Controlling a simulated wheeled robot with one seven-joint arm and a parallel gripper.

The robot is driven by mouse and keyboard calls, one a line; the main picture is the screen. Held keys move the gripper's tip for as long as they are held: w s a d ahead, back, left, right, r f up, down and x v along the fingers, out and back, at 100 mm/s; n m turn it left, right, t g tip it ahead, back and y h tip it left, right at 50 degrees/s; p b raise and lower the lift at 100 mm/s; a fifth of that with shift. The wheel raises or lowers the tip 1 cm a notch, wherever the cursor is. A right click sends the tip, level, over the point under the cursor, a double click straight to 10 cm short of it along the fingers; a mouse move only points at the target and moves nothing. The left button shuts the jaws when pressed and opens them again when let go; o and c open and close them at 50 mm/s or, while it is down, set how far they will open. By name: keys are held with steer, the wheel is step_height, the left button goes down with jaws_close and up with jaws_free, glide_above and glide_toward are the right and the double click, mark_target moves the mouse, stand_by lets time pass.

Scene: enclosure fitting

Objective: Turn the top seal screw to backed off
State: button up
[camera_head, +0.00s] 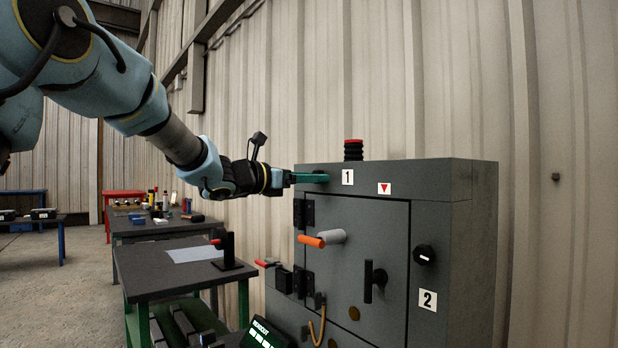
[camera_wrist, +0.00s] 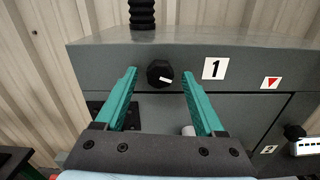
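The top seal screw (camera_wrist: 160,73) is a black knob with a white mark, on the upper front strip of the grey enclosure (camera_head: 455,185), left of the label "1" (camera_wrist: 214,68). Its white mark points right and slightly down in the wrist view. My gripper (camera_wrist: 158,76) is open, its teal fingers one on each side of the screw with a gap to both; whether the tips reach around it I cannot tell. In the head view my gripper (camera_head: 318,178) is at the enclosure's upper left and hides the screw.
A black-and-red stack light (camera_head: 353,150) stands on top. A dark bench (camera_head: 160,275) stands to the left.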

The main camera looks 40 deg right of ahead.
jaws_close()
stand_by(0.3)
stand_by(0.4)
steer(key=n+p, duration=0.2)
steer(key=n, duration=1.8)
steer(key=shift+p, duration=0.35)
steer(key=shift+n, duration=0.4)
